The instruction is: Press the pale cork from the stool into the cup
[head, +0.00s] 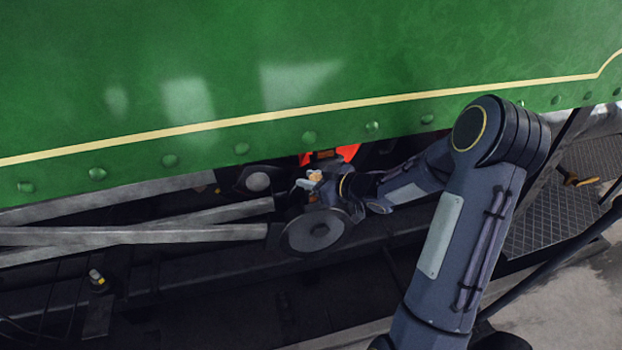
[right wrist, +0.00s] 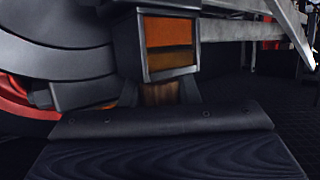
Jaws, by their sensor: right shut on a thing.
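My right gripper (head: 313,184) is low under the green side panel, beside a round dark disc on the running gear. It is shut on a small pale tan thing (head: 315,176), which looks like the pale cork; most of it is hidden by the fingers. The right wrist view shows an orange-faced, grey-framed block close ahead, and I cannot tell the cork apart there. I cannot make out the cup or whether the cork touches it. I cannot identify the stool. My left gripper is not in view.
The green panel (head: 300,60) overhangs the work area. Grey rods (head: 150,236) run in from the left, and the dark round disc (head: 314,232) lies just below the gripper. A small white and yellow thing (head: 97,278) stands at lower left. A ridged step plate (head: 550,215) is at right.

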